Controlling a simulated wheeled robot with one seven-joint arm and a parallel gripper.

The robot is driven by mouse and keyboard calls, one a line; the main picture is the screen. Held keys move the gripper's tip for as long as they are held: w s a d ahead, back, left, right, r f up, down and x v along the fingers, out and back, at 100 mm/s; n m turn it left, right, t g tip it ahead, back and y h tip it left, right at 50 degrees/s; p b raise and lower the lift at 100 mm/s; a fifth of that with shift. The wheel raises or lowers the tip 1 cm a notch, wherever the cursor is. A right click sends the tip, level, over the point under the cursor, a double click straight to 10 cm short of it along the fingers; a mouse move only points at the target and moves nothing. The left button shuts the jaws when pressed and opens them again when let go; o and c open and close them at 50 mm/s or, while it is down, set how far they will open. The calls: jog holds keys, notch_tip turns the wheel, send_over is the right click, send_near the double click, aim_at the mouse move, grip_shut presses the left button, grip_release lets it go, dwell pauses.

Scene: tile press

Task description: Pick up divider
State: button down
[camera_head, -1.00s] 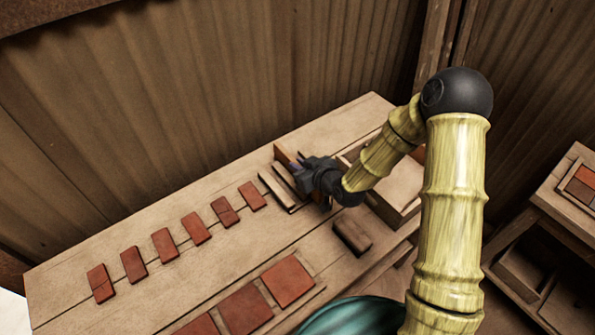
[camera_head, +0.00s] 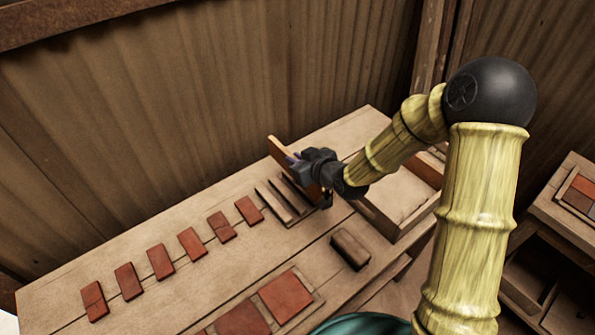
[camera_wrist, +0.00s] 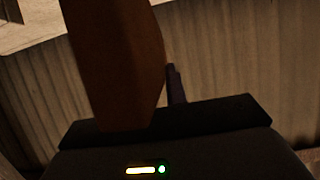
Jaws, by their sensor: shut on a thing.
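A thin brown wooden board, which looks like the divider (camera_head: 279,152), is in my gripper (camera_head: 298,164). It stands on edge, tilted, its top end showing past the jaws above the far side of the bench. In the wrist view the divider (camera_wrist: 115,60) fills the left middle, dark and close, with a dark finger (camera_wrist: 175,84) beside its right edge. My gripper is shut on it. The board's lower part is partly hidden by the gripper in the head view.
A row of red tiles (camera_head: 192,243) runs along the bench (camera_head: 140,253). An open wooden box (camera_head: 382,226) stands to the right, a dark block (camera_head: 350,250) in front. A corrugated wall is behind.

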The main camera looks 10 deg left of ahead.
jog(key=shift+r, duration=1)
